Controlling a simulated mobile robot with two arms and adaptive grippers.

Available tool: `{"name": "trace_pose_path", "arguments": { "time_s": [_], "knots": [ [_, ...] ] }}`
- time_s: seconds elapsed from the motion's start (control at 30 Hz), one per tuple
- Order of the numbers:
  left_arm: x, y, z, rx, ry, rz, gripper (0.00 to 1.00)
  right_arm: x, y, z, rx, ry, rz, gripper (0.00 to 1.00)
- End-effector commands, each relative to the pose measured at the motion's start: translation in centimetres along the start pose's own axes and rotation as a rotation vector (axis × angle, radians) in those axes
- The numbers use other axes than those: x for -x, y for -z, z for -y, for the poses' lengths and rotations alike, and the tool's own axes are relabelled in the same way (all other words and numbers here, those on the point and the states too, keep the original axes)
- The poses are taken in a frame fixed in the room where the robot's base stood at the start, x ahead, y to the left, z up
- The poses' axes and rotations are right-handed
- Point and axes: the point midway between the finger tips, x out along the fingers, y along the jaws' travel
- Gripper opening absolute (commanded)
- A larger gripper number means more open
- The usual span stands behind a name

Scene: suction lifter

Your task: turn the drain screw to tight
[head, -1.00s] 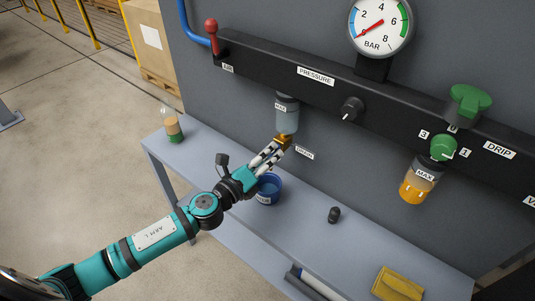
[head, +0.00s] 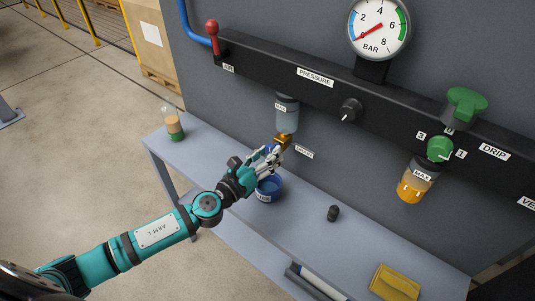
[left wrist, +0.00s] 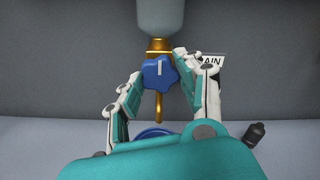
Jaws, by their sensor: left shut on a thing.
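The drain screw is a blue lobed knob (left wrist: 157,76) with a white mark that stands about upright in the left wrist view. It sits on the brass drain fitting (left wrist: 158,48) under the clear bowl (head: 287,116) marked MAX. The fitting also shows in the head view (head: 284,139). My left gripper (head: 273,149) is shut on the drain screw, with one finger on each side of it in the left wrist view (left wrist: 160,67). In the head view the fingers hide most of the knob. My right gripper is not in view.
A blue cup (head: 269,189) stands on the grey bench (head: 300,218) below the drain. A small black knob-like part (head: 333,213), a yellow cloth (head: 397,284) and a bottle (head: 173,125) are also on the bench. The pressure knob (head: 350,110) is up to the right.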

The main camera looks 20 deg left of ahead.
Motion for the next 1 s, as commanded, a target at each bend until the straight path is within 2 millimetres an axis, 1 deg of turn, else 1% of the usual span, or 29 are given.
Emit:
{"name": "trace_pose_path", "arguments": {
  "time_s": [0.03,0.4,0.43,0.57,0.6,0.87,1.0],
  "knots": [
    [0.1,0.3,0.0,-0.005,0.000,-0.006,0.04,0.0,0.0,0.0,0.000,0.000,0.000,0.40],
    [0.1,0.3,0.0,-0.009,0.000,-0.007,0.04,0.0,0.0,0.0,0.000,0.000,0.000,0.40],
    [0.1,0.3,0.0,-0.009,0.000,-0.007,0.41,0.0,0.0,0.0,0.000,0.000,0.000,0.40],
    [0.1,0.2,0.0,-0.009,0.000,-0.005,0.57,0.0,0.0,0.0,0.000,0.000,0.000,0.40],
    [0.1,0.2,0.0,-0.008,0.000,-0.004,0.60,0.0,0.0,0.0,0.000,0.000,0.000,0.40],
    [0.1,0.1,0.0,-0.007,0.000,-0.002,0.60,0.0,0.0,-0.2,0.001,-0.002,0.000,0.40],
    [1.4,0.2,-0.1,-0.008,-0.001,-0.004,0.60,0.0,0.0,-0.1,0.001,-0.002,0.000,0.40]
  ]
}}
